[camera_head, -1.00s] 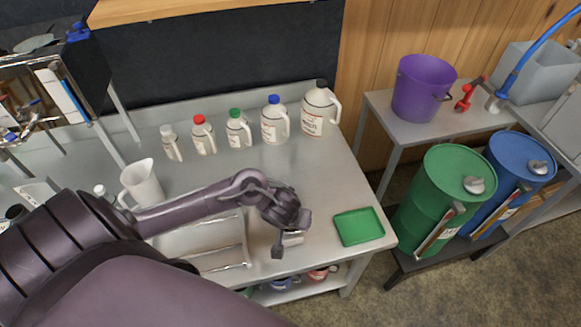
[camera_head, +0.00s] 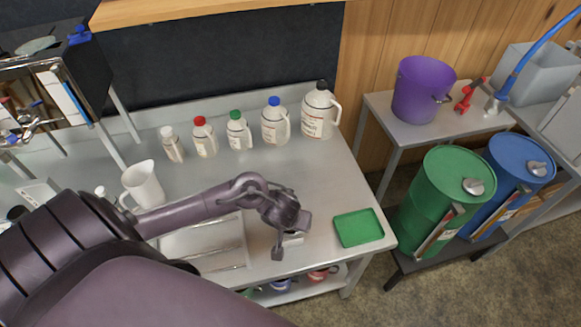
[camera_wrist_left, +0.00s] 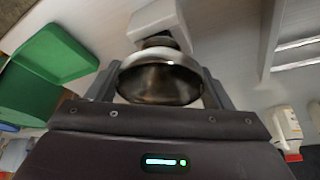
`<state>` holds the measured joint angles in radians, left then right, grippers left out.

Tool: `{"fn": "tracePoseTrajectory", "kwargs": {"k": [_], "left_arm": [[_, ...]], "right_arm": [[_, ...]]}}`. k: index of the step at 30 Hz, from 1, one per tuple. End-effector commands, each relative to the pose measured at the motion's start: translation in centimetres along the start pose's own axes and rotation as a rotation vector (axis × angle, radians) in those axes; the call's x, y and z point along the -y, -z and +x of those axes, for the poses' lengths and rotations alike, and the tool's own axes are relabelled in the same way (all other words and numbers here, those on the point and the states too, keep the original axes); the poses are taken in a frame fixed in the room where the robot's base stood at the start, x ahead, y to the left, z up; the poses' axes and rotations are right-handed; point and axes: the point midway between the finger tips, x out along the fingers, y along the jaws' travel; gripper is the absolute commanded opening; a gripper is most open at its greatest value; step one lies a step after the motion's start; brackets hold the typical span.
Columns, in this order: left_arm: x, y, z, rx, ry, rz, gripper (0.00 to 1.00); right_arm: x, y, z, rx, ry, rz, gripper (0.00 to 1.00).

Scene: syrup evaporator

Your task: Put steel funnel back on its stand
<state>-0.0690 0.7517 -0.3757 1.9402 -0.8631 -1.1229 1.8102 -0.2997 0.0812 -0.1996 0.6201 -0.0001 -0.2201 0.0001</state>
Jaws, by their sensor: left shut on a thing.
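My left gripper (camera_head: 290,238) reaches over the front right of the steel table, left of the green tray. In the left wrist view, its two fingers (camera_wrist_left: 158,88) are shut on the steel funnel (camera_wrist_left: 158,80), whose wide round mouth faces the camera. A pale block-like piece (camera_wrist_left: 158,20), which looks like the stand, is just beyond the funnel. A small pale part of it (camera_head: 292,240) shows under the gripper in the head view. I cannot tell whether the funnel touches it. The funnel is hidden in the head view. My right gripper is not in view.
The green tray (camera_head: 358,228) lies right of the gripper. A metal pan (camera_head: 215,262) lies to its left, with a white pitcher (camera_head: 143,184) behind. Several capped jugs (camera_head: 275,122) line the table's back. Green (camera_head: 440,195) and blue (camera_head: 512,172) drums stand right of the table.

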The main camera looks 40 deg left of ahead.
Motion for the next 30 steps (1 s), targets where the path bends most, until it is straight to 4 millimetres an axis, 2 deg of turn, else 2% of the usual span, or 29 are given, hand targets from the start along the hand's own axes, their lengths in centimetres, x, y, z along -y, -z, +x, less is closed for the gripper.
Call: {"fn": "tracePoseTrajectory", "kwargs": {"k": [26, 27, 30], "left_arm": [[-0.01, -0.27, 0.71, 0.000, 0.000, 0.000, 0.48], [-0.01, -0.27, 0.71, 0.000, 0.000, 0.000, 0.75], [-0.01, -0.27, 0.71, 0.000, 0.000, 0.000, 0.88]], "right_arm": [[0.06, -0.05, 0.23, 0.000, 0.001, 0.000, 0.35], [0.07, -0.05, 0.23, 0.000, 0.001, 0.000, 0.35], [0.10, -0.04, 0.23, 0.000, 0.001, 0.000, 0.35]]}}
